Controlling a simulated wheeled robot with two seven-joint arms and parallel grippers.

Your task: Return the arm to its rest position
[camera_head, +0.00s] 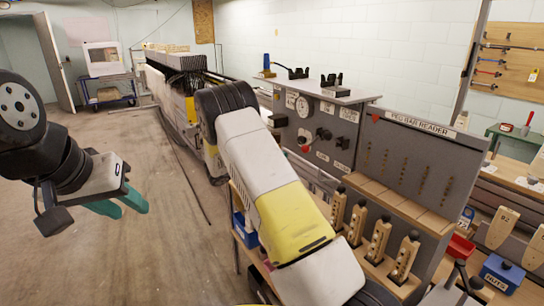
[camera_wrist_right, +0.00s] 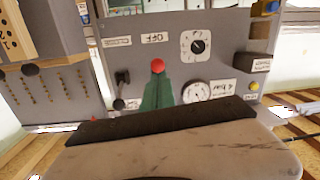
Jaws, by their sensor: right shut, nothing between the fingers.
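My left gripper (camera_head: 120,206) hangs over bare floor at the left of the head view, its green fingers spread apart with nothing between them. My right arm (camera_head: 265,165) reaches across the middle of the head view, and its gripper is hidden there. In the right wrist view, my right gripper (camera_wrist_right: 158,84) has its green fingers shut together and empty. They point at a grey control panel (camera_wrist_right: 130,55). A red knob (camera_wrist_right: 158,66) appears right at the fingertips; I cannot tell whether they touch it.
The control panel (camera_head: 345,122) stands beyond my right arm. A peg bar reader (camera_head: 408,165) with several wooden pegs is at the right. A red bin (camera_head: 461,247) and a blue nuts bin (camera_head: 502,272) sit near it. The floor (camera_head: 140,240) at left is clear.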

